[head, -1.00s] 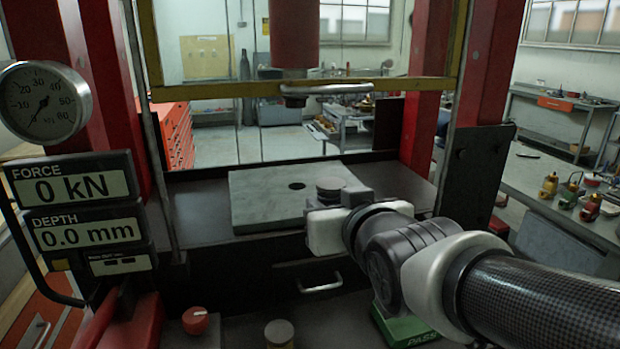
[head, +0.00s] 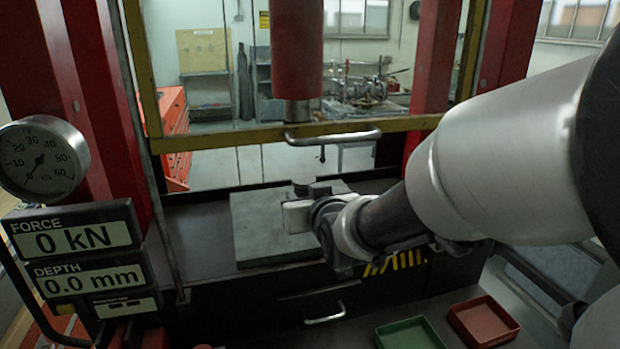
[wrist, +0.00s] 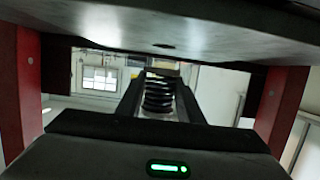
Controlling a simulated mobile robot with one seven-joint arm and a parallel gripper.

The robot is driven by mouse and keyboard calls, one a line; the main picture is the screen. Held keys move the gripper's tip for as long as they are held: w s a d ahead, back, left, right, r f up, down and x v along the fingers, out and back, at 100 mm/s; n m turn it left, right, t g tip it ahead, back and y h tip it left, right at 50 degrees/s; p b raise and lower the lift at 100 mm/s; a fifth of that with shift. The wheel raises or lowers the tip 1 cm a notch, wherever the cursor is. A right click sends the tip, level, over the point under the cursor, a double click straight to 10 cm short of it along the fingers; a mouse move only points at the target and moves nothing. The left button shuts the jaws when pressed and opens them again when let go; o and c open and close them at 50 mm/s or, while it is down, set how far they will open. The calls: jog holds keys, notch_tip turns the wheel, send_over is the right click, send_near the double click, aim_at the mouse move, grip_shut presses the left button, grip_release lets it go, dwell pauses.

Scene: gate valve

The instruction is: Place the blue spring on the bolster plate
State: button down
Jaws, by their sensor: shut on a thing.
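The bolster plate (head: 252,222) is a grey slab lying on the press bed in the head view. My gripper (head: 302,197) is over the plate, toward its right side. It is shut on the spring (head: 301,188), whose dark top shows just above the fingers. In the wrist view the spring (wrist: 158,92) is a dark coil between the two fingers of my gripper (wrist: 160,95), and its blue colour does not show clearly. My gripper and arm hide part of the plate and the spring's lower end. I cannot tell whether the spring touches the plate.
The red press ram (head: 296,60) hangs above the plate, behind a yellow guard frame with a handle (head: 335,138). Red columns stand on both sides. The force display (head: 75,238) reads 0 kN. A green tray (head: 410,334) and a red tray (head: 483,321) sit at front right.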

jog(key=shift+w+a+f+p, duration=0.1)
jog(key=shift+w+a+f, duration=0.1)
jog(key=shift+w+f, duration=0.45)
jog(key=shift+w+a+f+p, duration=0.15)
jog(key=shift+w+f, duration=0.25)
jog(key=shift+w, duration=0.4)
jog(key=shift+w+a+f+p, duration=0.1)
jog(key=shift+w+a+f, duration=0.15)
jog(key=shift+w+f, duration=0.4)
jog(key=shift+w, duration=0.1)
jog(key=shift+f+b, duration=0.15)
jog(key=shift+b, duration=0.15)
jog(key=c, duration=1.2)
grip_release()
